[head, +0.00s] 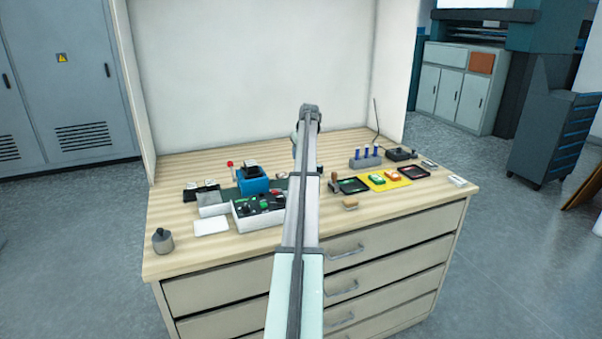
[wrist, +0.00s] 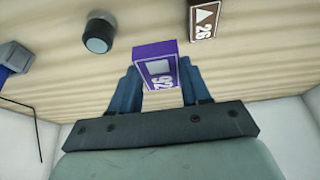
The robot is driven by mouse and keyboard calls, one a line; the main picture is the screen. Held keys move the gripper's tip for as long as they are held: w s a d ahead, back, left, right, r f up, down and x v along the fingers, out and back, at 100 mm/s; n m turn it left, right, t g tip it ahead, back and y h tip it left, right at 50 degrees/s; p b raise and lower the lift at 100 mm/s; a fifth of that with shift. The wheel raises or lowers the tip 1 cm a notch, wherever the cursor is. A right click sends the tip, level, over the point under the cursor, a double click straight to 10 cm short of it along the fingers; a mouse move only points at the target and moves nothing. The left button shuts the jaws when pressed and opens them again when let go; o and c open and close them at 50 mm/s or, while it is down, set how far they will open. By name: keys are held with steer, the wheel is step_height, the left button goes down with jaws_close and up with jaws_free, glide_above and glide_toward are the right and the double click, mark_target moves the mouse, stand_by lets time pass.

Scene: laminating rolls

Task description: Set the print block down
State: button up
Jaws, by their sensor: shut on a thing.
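A purple print block (wrist: 153,52) with a pale square and a white number on it is between my gripper's two blue fingers in the wrist view. My gripper (wrist: 158,68) is shut on it. The wooden bench top shows behind the block; I cannot tell whether the block touches it. In the head view my arm hides the gripper and the block.
In the wrist view a brown numbered block (wrist: 204,18) lies near the purple one, and a dark round object (wrist: 98,34) stands to the left. In the head view a control box (head: 258,212), blue device (head: 252,186) and yellow mat (head: 390,179) flank my arm. The bench's back left is clear.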

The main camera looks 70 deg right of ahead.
step_height(320, 180, down, 9)
steer(key=shift+r, duration=0.1)
stand_by(0.4)
steer(key=o, duration=1)
steer(key=shift+o, duration=0.2)
steer(key=v, duration=1.1)
steer(key=shift+s+a+r, duration=0.1)
steer(key=shift+a+r, duration=0.05)
steer(key=shift+r, duration=0.3)
steer(key=shift+c, duration=1.1)
